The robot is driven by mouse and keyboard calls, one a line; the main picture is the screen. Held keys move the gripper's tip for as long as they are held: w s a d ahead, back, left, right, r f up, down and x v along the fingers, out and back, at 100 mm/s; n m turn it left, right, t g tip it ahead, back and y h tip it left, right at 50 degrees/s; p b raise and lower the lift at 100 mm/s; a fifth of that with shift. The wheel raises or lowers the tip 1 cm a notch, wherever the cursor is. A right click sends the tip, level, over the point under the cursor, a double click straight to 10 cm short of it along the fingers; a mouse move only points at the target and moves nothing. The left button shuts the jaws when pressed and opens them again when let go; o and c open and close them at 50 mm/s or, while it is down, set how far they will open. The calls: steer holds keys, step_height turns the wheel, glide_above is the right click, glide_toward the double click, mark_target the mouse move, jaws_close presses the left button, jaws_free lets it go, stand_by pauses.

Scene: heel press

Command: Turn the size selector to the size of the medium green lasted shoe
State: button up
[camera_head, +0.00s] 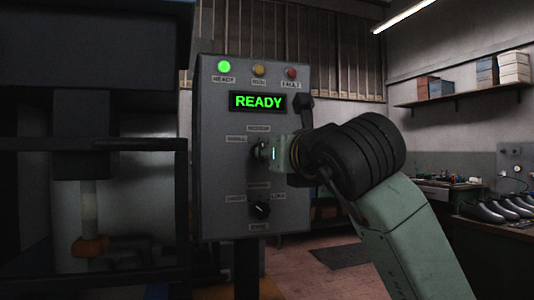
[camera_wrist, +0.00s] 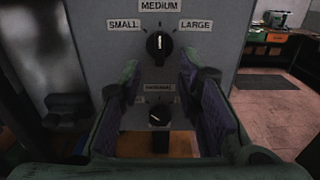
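The size selector (camera_wrist: 159,46) is a black knob on a grey panel, with labels SMALL, MEDIUM and LARGE around it. Its white mark looks upright, towards MEDIUM. In the head view my gripper (camera_head: 267,153) is at the panel and hides most of the selector. In the wrist view my gripper (camera_wrist: 159,68) is open, its fingers apart on the left and right just below the knob; I see no contact. Several dark lasted shoes (camera_head: 492,212) lie on the bench at the far right; I cannot make out a green one.
The grey control panel (camera_head: 215,185) shows a lit green lamp (camera_head: 224,66) and a READY display (camera_head: 258,102). A second knob (camera_wrist: 159,115) sits below the selector, between my fingers in the wrist view. Dark press machinery (camera_head: 80,120) stands left. Floor is open to the right.

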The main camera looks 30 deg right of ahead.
steer(key=v, duration=0.5)
steer(key=shift+s+a, duration=0.1)
steer(key=shift+s, duration=0.1)
steer(key=shift+f, duration=0.1)
